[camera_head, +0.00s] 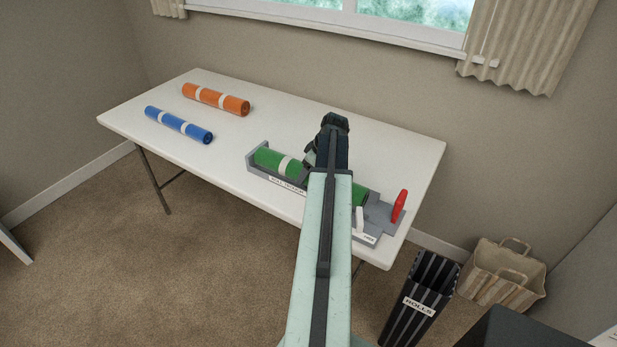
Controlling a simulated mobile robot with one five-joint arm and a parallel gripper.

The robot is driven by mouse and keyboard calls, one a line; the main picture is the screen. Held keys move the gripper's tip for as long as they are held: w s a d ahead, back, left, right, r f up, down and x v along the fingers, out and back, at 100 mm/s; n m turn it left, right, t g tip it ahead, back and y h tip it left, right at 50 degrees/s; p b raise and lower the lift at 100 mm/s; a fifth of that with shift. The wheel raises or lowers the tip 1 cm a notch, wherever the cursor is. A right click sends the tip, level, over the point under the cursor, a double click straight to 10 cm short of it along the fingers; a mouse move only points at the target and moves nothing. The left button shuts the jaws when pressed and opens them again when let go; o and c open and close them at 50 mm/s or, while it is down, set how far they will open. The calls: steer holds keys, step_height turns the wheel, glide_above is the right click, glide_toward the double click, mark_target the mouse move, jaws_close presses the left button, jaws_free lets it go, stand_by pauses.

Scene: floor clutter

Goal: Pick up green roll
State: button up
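The green roll (268,158) with pale bands lies in a grey holder (256,171) on the right part of the white table. Its middle is hidden behind my arm, and its right part shows again past the arm. My gripper (312,155) is at the end of the outstretched arm, over or close to the middle of the roll. Its fingers are dark and mostly hidden by the arm, so I cannot tell whether they are open or shut, or whether they touch the roll.
An orange roll (216,99) and a blue roll (178,125) lie on the left of the table (330,120). A red upright piece (399,206) stands at the holder's right end. A striped bin labelled ROLLS (419,300) and a paper bag (503,272) stand on the floor at right.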

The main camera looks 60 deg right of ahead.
steer(key=c, duration=0.5)
steer(key=shift+o, duration=0.2)
steer(key=shift+r, duration=0.1)
